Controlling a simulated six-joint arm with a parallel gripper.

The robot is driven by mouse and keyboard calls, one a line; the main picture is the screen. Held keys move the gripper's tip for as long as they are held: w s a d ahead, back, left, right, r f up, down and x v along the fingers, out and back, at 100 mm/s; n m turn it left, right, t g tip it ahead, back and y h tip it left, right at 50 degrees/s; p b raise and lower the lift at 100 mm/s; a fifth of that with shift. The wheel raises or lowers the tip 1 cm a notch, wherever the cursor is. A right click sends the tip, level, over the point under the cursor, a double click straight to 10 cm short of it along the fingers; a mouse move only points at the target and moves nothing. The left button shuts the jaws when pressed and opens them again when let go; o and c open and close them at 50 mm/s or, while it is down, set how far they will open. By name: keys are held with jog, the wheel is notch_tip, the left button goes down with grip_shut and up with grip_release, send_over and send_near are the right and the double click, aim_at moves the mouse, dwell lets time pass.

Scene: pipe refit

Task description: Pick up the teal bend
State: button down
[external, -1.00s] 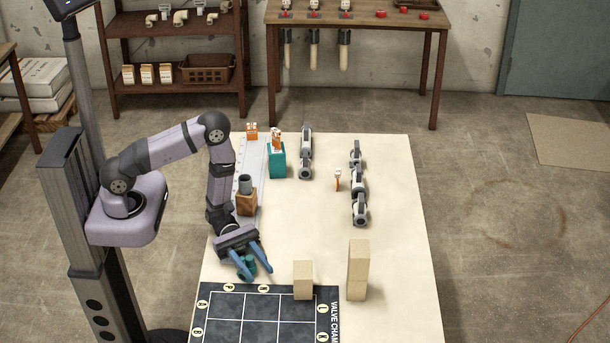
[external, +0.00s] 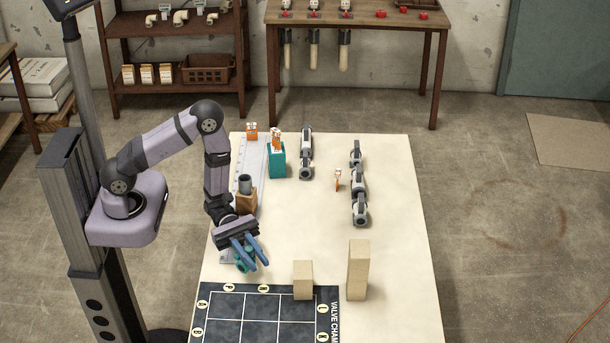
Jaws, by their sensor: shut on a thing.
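The teal bend (external: 243,265) is a small curved pipe piece near the left edge of the cream table, just behind the dark chart. My gripper (external: 250,258) has blue fingers that point down around it and are shut on it. The fingers hide part of the bend. I cannot tell whether it touches the table or hangs just above it.
A short wooden block (external: 303,280) and a taller one (external: 358,270) stand to the right. The dark chart (external: 262,318) lies in front. An orange-brown holder (external: 246,202) with a grey pipe and a teal box (external: 277,161) stand behind. Grey fittings (external: 359,187) stand at the right. The table's centre is clear.

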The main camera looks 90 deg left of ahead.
notch_tip(320, 180, up, 6)
jog(key=shift+r, duration=0.25)
jog(key=shift+r, duration=0.1)
